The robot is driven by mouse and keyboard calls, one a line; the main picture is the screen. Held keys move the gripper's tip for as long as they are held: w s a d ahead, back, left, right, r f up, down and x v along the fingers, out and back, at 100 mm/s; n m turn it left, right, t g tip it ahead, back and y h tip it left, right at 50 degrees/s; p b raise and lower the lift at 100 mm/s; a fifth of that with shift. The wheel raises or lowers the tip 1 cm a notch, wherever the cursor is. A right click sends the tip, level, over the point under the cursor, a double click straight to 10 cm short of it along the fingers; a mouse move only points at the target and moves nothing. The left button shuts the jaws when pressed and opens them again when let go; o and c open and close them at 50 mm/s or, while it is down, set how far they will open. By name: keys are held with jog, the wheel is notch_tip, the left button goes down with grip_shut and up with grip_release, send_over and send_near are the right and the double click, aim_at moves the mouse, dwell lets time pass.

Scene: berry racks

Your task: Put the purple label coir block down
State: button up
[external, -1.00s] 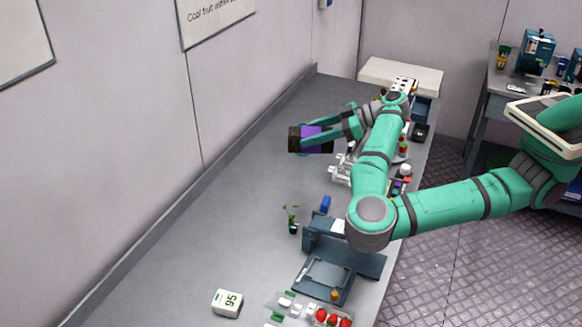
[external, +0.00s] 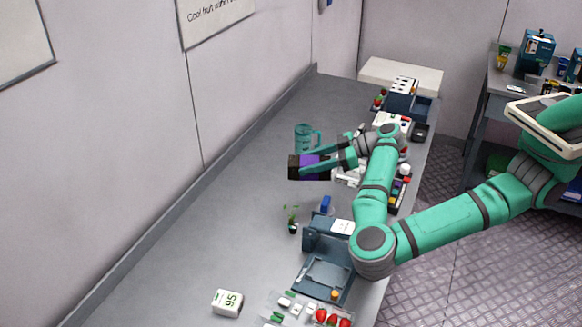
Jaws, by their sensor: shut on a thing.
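The coir block (external: 296,168) is dark brown with a purple label around its middle. My gripper (external: 318,166) is shut on it, with teal fingers along its sides, and points left over the grey bench. The block looks level. Whether it touches the bench or hangs just above it, I cannot tell. The fingers hide part of the label.
A teal jug (external: 305,138) stands just behind the block. A small potted plant (external: 292,220) and a blue item (external: 326,205) stand nearer the camera. A dark blue device (external: 328,265) and a white box marked 95 (external: 227,303) are in front. The bench (external: 225,215) is clear to the left.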

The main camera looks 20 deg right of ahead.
jog(key=shift+w+f, duration=0.1)
jog(key=shift+f, duration=0.2)
jog(key=w+a+f, duration=0.2)
jog(key=w+f, duration=0.1)
jog(key=w+a+f, duration=0.6)
jog(key=w, duration=0.1)
jog(key=shift+w+a, duration=0.1)
jog(key=shift+w+a+f, duration=0.3)
jog(key=shift+w+f, duration=0.05)
jog(key=shift+f, duration=1.65)
jog(key=o, duration=1.3)
jog(key=shift+s+f, duration=0.1)
